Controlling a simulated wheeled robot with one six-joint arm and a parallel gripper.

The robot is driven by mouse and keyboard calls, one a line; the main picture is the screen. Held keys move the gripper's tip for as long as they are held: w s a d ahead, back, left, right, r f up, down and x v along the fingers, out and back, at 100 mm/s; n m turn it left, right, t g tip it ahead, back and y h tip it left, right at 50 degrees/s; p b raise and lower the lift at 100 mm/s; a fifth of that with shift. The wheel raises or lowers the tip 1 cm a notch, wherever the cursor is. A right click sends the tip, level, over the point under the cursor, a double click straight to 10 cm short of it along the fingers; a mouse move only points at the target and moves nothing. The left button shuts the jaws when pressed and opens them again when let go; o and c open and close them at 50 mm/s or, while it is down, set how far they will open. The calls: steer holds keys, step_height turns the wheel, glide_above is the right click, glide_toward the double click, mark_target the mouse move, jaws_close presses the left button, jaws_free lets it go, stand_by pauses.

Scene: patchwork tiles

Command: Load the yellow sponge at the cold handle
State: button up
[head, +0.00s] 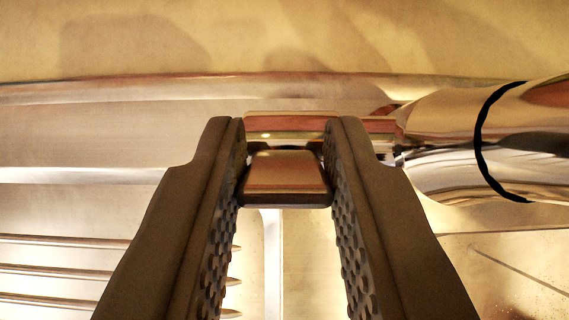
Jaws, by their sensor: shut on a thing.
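My gripper (288,150) reaches forward in the middle of the head view, with its two dark, studded fingers on either side of a shiny metal handle (286,172). It is shut on this handle, which has a flat, blocky end facing me. A chrome bar behind the handle runs right toward the faucet body. No marking shows whether this is the cold handle. No yellow sponge is in view.
A thick chrome faucet body (440,150) with a black ring (487,140) lies close on the right. A metal sink ledge (110,120) runs across behind. Ridged metal (60,270) lies at lower left. A plain yellowish wall (280,35) is at the back.

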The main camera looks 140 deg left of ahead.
steer(key=o, duration=1)
steer(key=v, duration=1.7)
steer(key=shift+s+a+r, duration=0.1)
steer(key=s+a+r+n+t+y, duration=0.1)
steer(key=s+a+n+t, duration=0.15)
steer(key=s+a, duration=0.5)
steer(key=s+a+r+n+t, duration=0.15)
steer(key=s+a+t, duration=0.25)
steer(key=a, duration=0.7)
steer(key=s+a+f+n+t+y, duration=0.1)
steer(key=s+a, duration=0.2)
steer(key=s, duration=0.2)
steer(key=s+a+f+n+t+y, duration=0.1)
steer(key=s+a+t, duration=0.1)
steer(key=s, duration=0.3)
steer(key=s+a+f+n+t+y, duration=0.1)
steer(key=s+a+f, duration=0.1)
steer(key=s+a, duration=0.3)
steer(key=shift+s+f+t+y, duration=0.1)
steer(key=shift+s+t+y, duration=0.1)
steer(key=shift+t+y, duration=0.15)
